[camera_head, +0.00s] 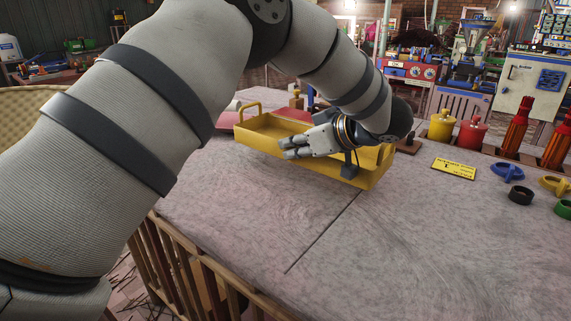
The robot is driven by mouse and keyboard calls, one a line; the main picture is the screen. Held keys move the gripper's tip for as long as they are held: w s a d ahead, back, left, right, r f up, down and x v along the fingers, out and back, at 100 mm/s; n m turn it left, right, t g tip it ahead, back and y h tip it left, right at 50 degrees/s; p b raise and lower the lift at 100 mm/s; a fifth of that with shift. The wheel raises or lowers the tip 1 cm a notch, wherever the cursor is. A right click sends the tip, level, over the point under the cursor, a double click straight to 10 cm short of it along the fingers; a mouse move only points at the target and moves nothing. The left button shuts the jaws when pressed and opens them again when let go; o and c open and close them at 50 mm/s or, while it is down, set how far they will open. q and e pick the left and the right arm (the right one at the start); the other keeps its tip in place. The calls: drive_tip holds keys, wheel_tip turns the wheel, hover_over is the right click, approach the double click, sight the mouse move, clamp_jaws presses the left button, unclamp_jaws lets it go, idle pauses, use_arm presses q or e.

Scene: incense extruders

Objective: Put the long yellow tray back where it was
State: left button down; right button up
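The long yellow tray (258,141) is at the far middle of the table, running from back left to front right. It looks upright, with a raised loop handle at its left end; its right end is partly covered by my arm. My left gripper (286,148) is at the tray's near long wall, fingers pointing left and close together. Whether they touch or grip the wall cannot be told. A small dark block (349,171) shows in front of the tray's near wall, right of the gripper. My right gripper is not in view.
The grey table (260,207) is clear in front of the tray. To the right are a yellow label card (454,168), a blue ring piece (507,171), a black ring (520,195), yellow (441,127) and red (471,136) lidded pots and red-topped tools (515,133).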

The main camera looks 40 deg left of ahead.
use_arm(q)
drive_tip(key=shift+a+f, duration=0.2)
drive_tip(key=shift+f, duration=0.05)
drive_tip(key=f, duration=0.1)
drive_tip(key=a+f, duration=0.1)
drive_tip(key=f, duration=0.2)
drive_tip(key=shift+s+a+f, duration=0.25)
drive_tip(key=shift+f, duration=0.2)
drive_tip(key=c, duration=1.8)
unclamp_jaws()
